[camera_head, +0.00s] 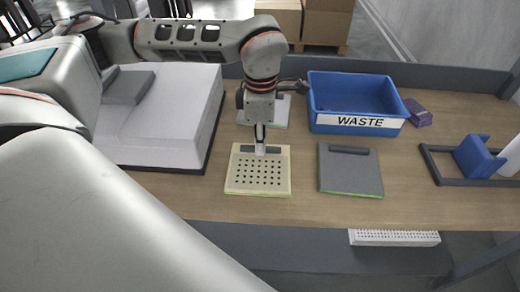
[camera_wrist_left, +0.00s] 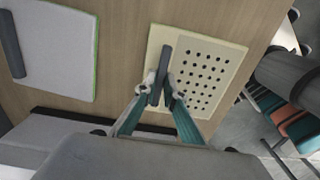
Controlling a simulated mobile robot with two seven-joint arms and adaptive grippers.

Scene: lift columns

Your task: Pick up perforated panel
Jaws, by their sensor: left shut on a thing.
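The perforated panel (camera_head: 258,180) is a cream square plate with rows of dark holes and a dark grey bar handle along its far edge. It lies on the wooden table in front of me, and it also shows in the left wrist view (camera_wrist_left: 207,78). My left gripper (camera_head: 260,149) comes down from above onto the handle. In the left wrist view its two fingertips (camera_wrist_left: 162,88) are closed around the dark handle (camera_wrist_left: 165,62). Whether the panel is clear of the table I cannot tell. My right gripper is not in view.
A grey panel (camera_head: 350,172) with a handle lies to the right. Behind it stands a blue WASTE bin (camera_head: 354,98). A white and grey block (camera_head: 160,115) fills the left. A blue part and dark frame (camera_head: 430,165) are at the right. Another pale panel (camera_head: 278,112) lies behind my gripper.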

